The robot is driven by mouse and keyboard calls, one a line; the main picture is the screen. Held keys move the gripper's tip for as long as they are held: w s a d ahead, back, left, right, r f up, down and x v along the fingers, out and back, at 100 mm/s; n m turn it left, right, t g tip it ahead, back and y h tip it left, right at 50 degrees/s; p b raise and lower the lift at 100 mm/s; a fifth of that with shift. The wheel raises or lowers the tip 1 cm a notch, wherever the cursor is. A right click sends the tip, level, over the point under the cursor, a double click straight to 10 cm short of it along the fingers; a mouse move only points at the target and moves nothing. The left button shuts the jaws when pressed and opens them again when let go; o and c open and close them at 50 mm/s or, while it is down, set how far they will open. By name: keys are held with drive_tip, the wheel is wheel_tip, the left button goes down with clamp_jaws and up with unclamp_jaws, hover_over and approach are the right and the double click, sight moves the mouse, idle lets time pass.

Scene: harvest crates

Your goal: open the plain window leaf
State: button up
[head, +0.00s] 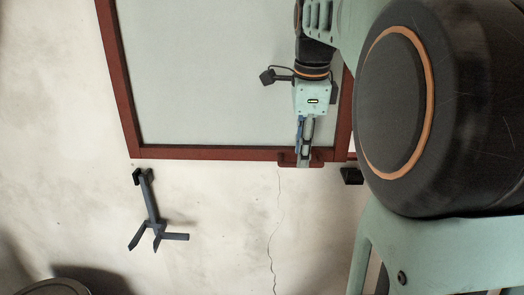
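The window leaf is a pale grey pane in a red-brown frame (120,75), in the upper middle of the head view. It looks plain, with no bars across it. A red-brown handle (286,158) sits on the frame's lower edge, towards the right. My gripper (304,158) reaches down over the pane and its fingertips overlap the handle. Whether the fingers touch or grasp it is too small to tell. The arm hides the upper right of the leaf and most of its right side.
A dark blue-grey bracket with splayed prongs (150,205) is on the pale wall below the leaf's left corner. A small black block (352,176) is just below the right corner. A thin crack runs down the wall. Dark round shapes are at the bottom left.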

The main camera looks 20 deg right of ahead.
drive_tip(key=shift+w+d+f, duration=0.1)
drive_tip(key=shift+w+f, duration=0.1)
drive_tip(key=shift+f, duration=0.7)
drive_tip(key=shift+c, duration=0.3)
clamp_jaws()
